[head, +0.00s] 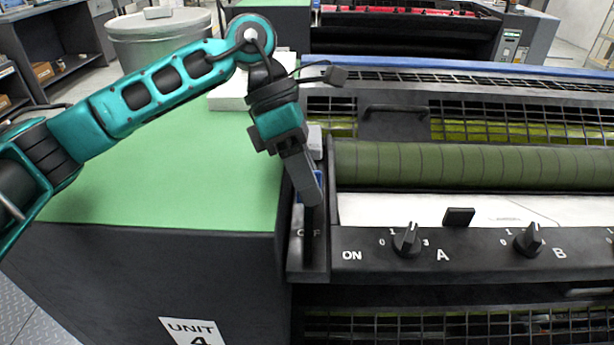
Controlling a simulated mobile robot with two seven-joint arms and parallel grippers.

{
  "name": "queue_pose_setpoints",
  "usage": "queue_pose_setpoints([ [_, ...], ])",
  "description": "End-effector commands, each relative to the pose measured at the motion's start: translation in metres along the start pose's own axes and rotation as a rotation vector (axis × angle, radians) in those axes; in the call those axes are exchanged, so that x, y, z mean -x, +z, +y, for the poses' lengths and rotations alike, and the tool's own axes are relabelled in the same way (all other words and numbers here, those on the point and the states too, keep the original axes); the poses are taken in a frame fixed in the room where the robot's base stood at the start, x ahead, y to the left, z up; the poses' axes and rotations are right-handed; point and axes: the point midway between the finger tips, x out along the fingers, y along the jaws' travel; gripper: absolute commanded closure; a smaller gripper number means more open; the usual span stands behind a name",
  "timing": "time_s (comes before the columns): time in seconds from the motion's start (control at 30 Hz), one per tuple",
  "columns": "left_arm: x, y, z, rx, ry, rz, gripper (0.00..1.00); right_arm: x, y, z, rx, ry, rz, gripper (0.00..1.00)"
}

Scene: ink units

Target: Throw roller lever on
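The roller lever is mostly hidden behind my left gripper (311,198) at the left end of the press's control panel. A small blue part (319,178) shows beside the fingers and may belong to the lever. The dark lever housing (310,262) carries a partly covered "OFF" label. An "ON" label (352,255) stands to its right on the panel. My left gripper points down into the housing, with its fingertips just above the "OFF" label. The fingers overlap in this view, so their gap and any hold on the lever are hidden. My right gripper is out of view.
Knobs A (407,240) and B (530,239) stand on the panel to the right. The green roller (450,166) and a wire guard (500,120) lie behind it.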

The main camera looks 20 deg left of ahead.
Motion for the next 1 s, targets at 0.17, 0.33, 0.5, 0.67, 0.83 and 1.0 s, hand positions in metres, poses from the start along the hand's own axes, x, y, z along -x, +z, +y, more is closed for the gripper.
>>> queue_pose_setpoints([
  [0.17, 0.0002, 0.0001, 0.0000, 0.000, 0.000, 0.000, 0.74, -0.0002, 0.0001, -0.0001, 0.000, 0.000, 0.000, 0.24],
  [0.33, 0.0003, 0.0001, 0.0001, 0.000, 0.000, 0.000, 0.90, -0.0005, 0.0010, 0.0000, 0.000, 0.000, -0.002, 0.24],
  [0.5, 0.0005, 0.0001, 0.0001, 0.000, 0.000, 0.000, 1.00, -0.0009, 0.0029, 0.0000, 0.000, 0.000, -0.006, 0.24],
  [0.67, 0.0006, 0.0001, 0.0001, 0.000, 0.000, 0.000, 1.00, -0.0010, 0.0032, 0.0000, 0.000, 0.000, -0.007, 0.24],
  [0.83, 0.0007, 0.0001, 0.0001, 0.000, 0.000, 0.000, 1.00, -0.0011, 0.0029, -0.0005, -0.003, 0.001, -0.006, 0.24],
  [1.0, 0.0007, 0.0001, 0.0001, -0.004, 0.008, 0.000, 1.00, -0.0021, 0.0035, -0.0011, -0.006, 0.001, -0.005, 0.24],
])
